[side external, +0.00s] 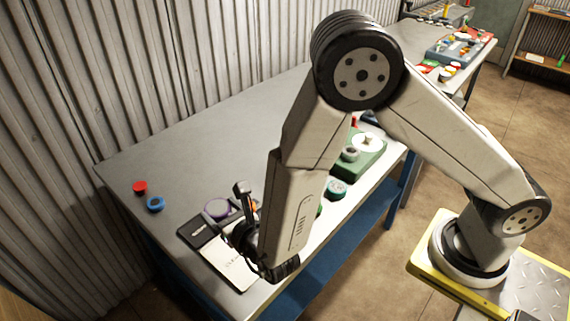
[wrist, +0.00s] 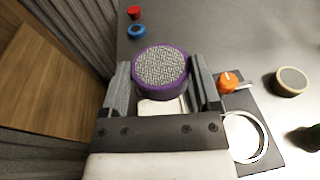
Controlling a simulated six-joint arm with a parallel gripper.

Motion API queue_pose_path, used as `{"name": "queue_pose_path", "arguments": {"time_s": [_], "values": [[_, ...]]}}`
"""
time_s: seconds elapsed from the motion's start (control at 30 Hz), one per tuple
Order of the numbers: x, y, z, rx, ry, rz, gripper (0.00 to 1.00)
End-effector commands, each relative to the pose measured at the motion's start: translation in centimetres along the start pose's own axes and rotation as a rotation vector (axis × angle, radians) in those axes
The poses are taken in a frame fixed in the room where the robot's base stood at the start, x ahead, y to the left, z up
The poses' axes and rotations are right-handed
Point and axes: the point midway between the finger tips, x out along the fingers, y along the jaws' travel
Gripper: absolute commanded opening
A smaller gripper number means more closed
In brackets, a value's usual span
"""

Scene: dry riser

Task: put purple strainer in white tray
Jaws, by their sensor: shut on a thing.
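The purple strainer (wrist: 161,72) is a round purple ring with a grey mesh face. It sits between the two fingers of my gripper (wrist: 160,80), which is shut on it, and its mesh faces the wrist camera. In the side view the strainer (side external: 217,209) shows at my gripper (side external: 232,211), near the table's front left. A white flat piece (side external: 228,264), which may be the white tray, lies beside a dark panel. A white surface (wrist: 162,107) shows just below the strainer in the wrist view; my gripper hides most of it, and the height between them is unclear.
A red piece (side external: 139,187) and a blue ring (side external: 155,204) lie at the table's left. An orange knob (wrist: 229,81) and a white ring (wrist: 264,142) are right of my gripper. A tan round piece (wrist: 291,81) lies farther right.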

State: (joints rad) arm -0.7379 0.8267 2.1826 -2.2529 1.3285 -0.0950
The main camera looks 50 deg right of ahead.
Motion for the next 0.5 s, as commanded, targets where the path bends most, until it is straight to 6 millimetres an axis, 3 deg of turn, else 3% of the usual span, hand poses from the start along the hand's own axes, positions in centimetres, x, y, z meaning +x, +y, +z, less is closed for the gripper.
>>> {"name": "queue_pose_path", "arguments": {"time_s": [0.2,0.5], "values": [[-1.1,1.3,-1.6,-0.011,-0.007,0.016,0.10],[-1.1,1.4,-2.0,-0.012,-0.008,0.017,0.10]]}}
